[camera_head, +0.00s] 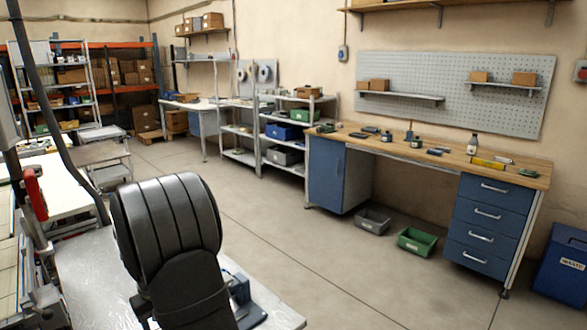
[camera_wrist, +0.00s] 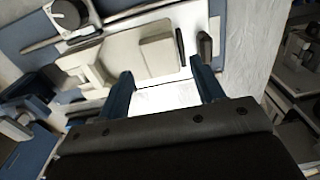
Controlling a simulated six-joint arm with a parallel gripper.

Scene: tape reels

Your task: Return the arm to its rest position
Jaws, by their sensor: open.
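My gripper (camera_wrist: 164,84) shows in the wrist view with its two dark blue fingers spread apart. It is open, with nothing between the fingers. Beyond them lie a bright white surface and a pale cream fixture (camera_wrist: 130,55) on a blue-grey base. The gap between gripper and fixture is hard to judge. In the head view a large dark ribbed arm part, which looks like mine, stands at the front over a grey table (camera_head: 95,265). My fingertips cannot be made out there.
A blue fixture (camera_head: 240,290) is partly hidden behind the dark part. In the wrist view a round dark-and-white part (camera_wrist: 68,14) is at upper left. A wooden-topped workbench (camera_head: 455,160), shelves (camera_head: 240,142) and a blue bin (camera_head: 563,265) stand farther off. Open floor (camera_head: 300,230) lies between.

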